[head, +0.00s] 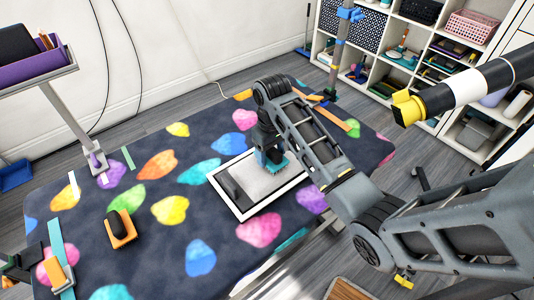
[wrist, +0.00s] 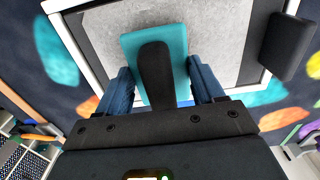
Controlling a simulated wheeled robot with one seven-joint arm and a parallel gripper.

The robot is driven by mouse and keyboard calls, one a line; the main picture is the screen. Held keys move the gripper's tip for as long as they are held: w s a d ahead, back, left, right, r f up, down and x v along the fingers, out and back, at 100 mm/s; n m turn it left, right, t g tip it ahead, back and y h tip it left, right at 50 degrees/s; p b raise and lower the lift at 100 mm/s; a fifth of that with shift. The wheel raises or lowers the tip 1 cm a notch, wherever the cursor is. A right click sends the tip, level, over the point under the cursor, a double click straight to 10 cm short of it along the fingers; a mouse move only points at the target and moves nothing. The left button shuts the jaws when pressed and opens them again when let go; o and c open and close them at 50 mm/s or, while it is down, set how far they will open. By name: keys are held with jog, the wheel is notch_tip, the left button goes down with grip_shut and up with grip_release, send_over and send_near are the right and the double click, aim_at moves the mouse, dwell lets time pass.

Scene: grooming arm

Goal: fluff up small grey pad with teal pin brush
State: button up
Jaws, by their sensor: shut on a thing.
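The small grey pad (head: 274,184) lies in a white-rimmed frame (head: 243,217) on the patterned table. In the wrist view the grey pad (wrist: 222,30) fills the upper middle. The teal pin brush (head: 277,163) is at the pad's upper part, its bristle side hidden. In the wrist view its teal back (wrist: 132,45) and black handle (wrist: 156,72) show between the blue fingers. My gripper (wrist: 160,88) is shut on the brush handle. I cannot tell whether the bristles touch the pad. My gripper (head: 268,152) is partly hidden behind my arm in the head view.
A dark block (head: 230,187) lies along the frame's left side. An orange brush with a black handle (head: 120,229) lies on the table at left. Teal and orange strips (head: 61,258) lie at the left edge. Shelves (head: 404,60) stand behind at right.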

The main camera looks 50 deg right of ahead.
jog(key=d, duration=0.1)
jog(key=s+d, duration=0.1)
jog(key=d, duration=0.3)
jog(key=shift+s+d+f+p, duration=0.1)
jog(key=shift+s+d+p, duration=0.15)
jog(key=shift+s+p, duration=0.1)
dwell(0.6)
jog(key=shift+w+a, duration=0.35)
jog(key=shift+a, duration=0.85)
jog(key=shift+w+a, duration=0.3)
jog(key=shift+a, duration=0.9)
jog(key=shift+w+a, duration=0.35)
jog(key=shift+a, duration=0.85)
jog(key=shift+a, duration=0.1)
jog(key=a, duration=0.2)
jog(key=w+a, duration=0.1)
jog(key=a, duration=0.1)
jog(key=w+a, duration=0.1)
jog(key=a, duration=0.1)
jog(key=shift+a, duration=0.25)
